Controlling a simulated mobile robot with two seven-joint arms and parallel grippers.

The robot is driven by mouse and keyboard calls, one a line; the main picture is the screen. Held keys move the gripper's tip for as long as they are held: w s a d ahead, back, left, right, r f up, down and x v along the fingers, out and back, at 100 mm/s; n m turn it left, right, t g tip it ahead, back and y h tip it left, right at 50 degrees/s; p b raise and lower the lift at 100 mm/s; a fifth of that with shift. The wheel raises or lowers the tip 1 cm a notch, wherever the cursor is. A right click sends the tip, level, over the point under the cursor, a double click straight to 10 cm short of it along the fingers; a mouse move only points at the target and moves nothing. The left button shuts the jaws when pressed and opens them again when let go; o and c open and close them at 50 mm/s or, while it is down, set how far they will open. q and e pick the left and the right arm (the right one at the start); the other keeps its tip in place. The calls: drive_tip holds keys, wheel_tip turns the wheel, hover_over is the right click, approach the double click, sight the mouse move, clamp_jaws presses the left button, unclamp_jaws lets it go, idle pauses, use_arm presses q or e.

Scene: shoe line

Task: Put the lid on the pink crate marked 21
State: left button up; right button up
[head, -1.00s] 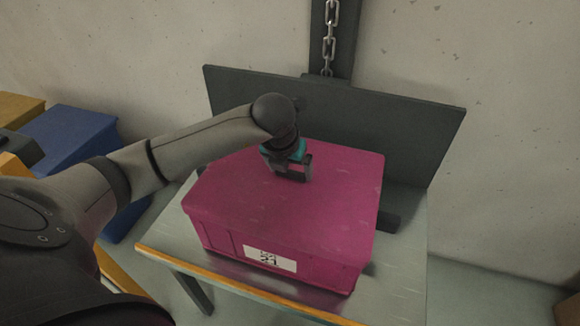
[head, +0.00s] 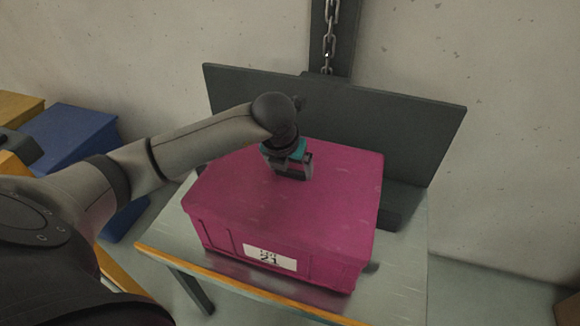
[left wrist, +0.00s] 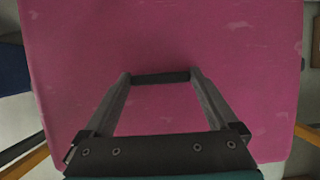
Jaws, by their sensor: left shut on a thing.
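The pink crate (head: 325,272) stands on a small table, with a white label reading 21 (head: 269,258) on its front wall. A pink lid (head: 335,195) lies over its top and looks flat, lined up with the rim; any fine gap is too small to tell. My left gripper (head: 293,174) points down at the middle of the lid and is shut on it. In the left wrist view the lid (left wrist: 160,35) fills most of the picture, with the left gripper (left wrist: 160,78) over it. The exact grip point is hard to see. My right gripper is not in view.
The grey table (head: 400,285) has an orange front edge. A dark upright panel (head: 400,120) stands behind the crate, with a hanging chain (head: 329,40) above it. Blue (head: 75,140) and yellow (head: 18,106) boxes are at the left. Bare tabletop shows right of the crate.

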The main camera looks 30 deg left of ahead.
use_arm(q)
drive_tip(key=shift+a+f+b, duration=0.1)
drive_tip(key=shift+f+b, duration=0.25)
drive_tip(key=shift+b, duration=0.15)
idle(0.8)
drive_tip(key=o, duration=1.2)
drive_tip(key=shift+c, duration=0.2)
drive_tip(key=shift+f, duration=0.1)
wheel_tip(320, 180, up, 2)
drive_tip(key=shift+r+p, duration=0.1)
drive_tip(key=shift+p, duration=0.65)
drive_tip(key=shift+r+p, duration=1.85)
drive_tip(key=shift+r, duration=0.75)
drive_tip(key=shift+f, duration=0.1)
